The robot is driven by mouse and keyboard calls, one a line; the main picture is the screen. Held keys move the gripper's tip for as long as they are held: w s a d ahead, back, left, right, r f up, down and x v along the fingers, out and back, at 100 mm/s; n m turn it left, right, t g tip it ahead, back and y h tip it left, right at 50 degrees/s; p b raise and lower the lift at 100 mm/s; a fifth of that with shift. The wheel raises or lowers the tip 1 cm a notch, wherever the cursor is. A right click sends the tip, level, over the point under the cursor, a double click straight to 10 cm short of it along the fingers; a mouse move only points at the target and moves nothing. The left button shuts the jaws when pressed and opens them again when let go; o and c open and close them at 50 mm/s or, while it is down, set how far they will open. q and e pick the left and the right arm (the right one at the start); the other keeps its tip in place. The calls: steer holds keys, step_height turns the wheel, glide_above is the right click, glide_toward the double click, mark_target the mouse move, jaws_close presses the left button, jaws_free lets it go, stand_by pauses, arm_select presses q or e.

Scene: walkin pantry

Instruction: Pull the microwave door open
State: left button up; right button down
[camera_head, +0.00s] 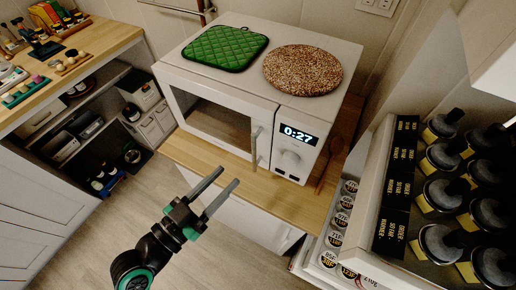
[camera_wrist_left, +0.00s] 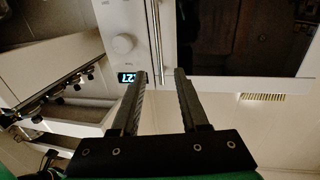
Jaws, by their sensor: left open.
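The white microwave (camera_head: 244,58) stands on a wooden counter. Its door (camera_head: 213,122), with a dark window, is shut. The vertical handle (camera_head: 257,147) is at the door's right edge, beside the control panel with the 0:27 display and knob. My left gripper (camera_head: 229,175) is open and empty, in front of and below the handle. In the left wrist view, the handle (camera_wrist_left: 156,38) runs down toward the gap between the open fingertips (camera_wrist_left: 160,74); I see no contact. My right gripper is not in view.
A green quilted pad (camera_head: 225,48) and a round speckled mat (camera_head: 303,70) lie on the microwave. A rack of dark-lidded jars (camera_head: 440,190) stands at right. Cluttered shelves (camera_head: 95,125) are at left. The floor before the counter is clear.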

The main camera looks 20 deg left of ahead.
mark_target(254, 150)
arm_select(q)
steer(key=p+x, duration=0.1)
steer(key=x, duration=1)
steer(key=shift+d+p, duration=0.1)
steer(key=shift+p, duration=0.2)
jaws_close()
stand_by(0.7)
